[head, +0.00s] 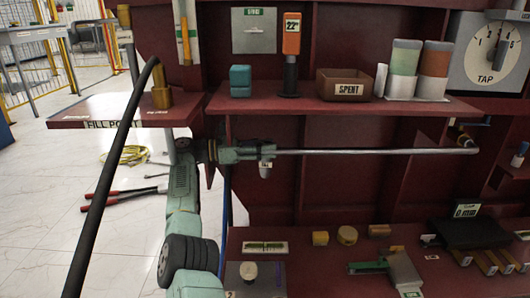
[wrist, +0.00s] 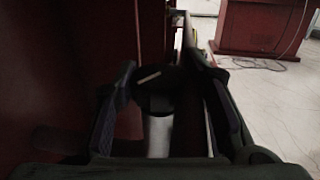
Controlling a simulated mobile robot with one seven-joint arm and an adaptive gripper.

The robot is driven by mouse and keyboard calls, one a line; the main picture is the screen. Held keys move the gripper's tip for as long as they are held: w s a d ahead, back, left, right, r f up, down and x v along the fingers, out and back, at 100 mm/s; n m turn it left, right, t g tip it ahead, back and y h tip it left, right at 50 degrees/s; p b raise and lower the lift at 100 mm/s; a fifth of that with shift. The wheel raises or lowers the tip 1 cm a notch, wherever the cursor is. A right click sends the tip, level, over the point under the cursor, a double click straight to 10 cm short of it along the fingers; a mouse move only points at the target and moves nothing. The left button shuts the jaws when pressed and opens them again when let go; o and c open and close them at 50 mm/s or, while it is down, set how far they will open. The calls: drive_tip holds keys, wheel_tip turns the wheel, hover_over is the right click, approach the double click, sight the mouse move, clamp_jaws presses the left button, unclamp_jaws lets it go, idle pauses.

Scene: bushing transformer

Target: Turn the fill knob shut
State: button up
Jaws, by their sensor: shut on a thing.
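The dark fingers of my gripper (wrist: 164,72) reach forward in the wrist view, one on each side of a dark round knob. I take this to be the fill knob (wrist: 155,92). It has a short pale line on its face and a light grey stem-like part (wrist: 159,136) below it. My gripper is shut on the knob. The wrist view is dim, and the contact points are hard to see.
The left shelf (head: 75,113) carries a partly hidden "FILL PO" label, and a black hose (head: 108,180) crosses it. A metal rod (head: 375,151) runs right beneath the main shelf. A lower bench holds small parts.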

drive_tip(key=shift+d, duration=0.1)
drive_tip(key=o, duration=0.9)
drive_tip(key=shift+c, duration=0.2)
drive_tip(key=o, duration=0.3)
drive_tip(key=shift+r+p, duration=0.1)
drive_tip(key=shift+p, duration=0.45)
drive_tip(key=shift+r+p, duration=0.15)
drive_tip(key=shift+p, duration=0.45)
drive_tip(key=n+t+p, duration=0.1)
drive_tip(key=p, duration=0.3)
drive_tip(key=shift+s+r+t, duration=0.1)
drive_tip(key=shift+r+t, duration=0.05)
drive_tip(key=shift+t, duration=0.25)
drive_tip(key=n+t+y+p, duration=0.1)
drive_tip(key=n+t+p, duration=0.1)
drive_tip(key=p, duration=0.6)
drive_tip(key=n+t+y+p, duration=0.1)
drive_tip(key=t+p, duration=0.2)
drive_tip(key=p, duration=0.5)
drive_tip(key=shift+n+y, duration=0.4)
drive_tip(key=shift+t+p, duration=0.4)
drive_tip(key=shift+p, duration=0.35)
